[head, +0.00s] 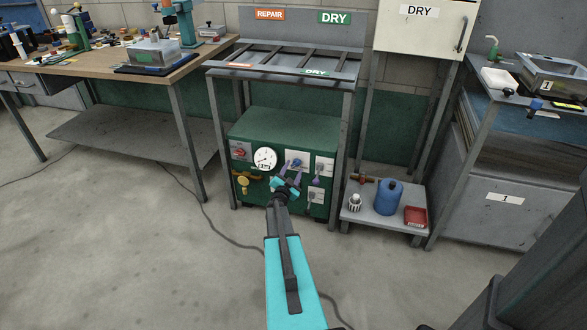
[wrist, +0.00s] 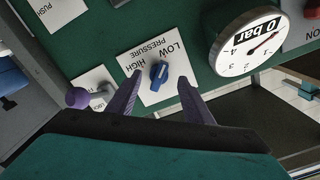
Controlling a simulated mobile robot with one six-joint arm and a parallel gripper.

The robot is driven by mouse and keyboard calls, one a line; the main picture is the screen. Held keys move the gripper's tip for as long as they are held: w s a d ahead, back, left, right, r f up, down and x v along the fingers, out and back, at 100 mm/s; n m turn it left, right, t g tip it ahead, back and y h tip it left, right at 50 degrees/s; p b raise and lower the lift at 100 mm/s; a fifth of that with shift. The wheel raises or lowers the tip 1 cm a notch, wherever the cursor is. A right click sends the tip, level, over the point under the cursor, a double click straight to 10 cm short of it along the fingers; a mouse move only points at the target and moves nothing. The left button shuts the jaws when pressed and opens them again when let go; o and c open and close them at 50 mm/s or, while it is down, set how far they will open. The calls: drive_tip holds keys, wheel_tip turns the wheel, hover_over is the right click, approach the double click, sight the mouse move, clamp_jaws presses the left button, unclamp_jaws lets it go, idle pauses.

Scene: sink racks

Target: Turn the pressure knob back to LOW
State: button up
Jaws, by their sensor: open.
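The blue pressure knob (wrist: 159,75) sits on a white plate marked PRESSURE, LOW and HIGH, which appears turned over in the wrist view. The knob also shows on the green cabinet in the head view (head: 297,162). Its bar lies slightly tilted in the wrist view; I cannot tell which mark it points to. My gripper (wrist: 159,79) is open, with one purple finger on each side of the knob and gaps between. Whether the fingertips reach the knob's depth is unclear. In the head view my gripper (head: 291,172) is in front of the plate.
A round gauge marked 0 bar (wrist: 248,44) is beside the plate. A lever with a purple ball (wrist: 78,97) is on the other side. A low shelf (head: 385,222) with a blue container (head: 388,198) stands right of the cabinet (head: 270,127). Open floor lies in front.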

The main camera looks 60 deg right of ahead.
drive_tip(key=v, duration=1.1)
drive_tip(key=shift+a, duration=0.4)
drive_tip(key=shift+w+r, duration=0.15)
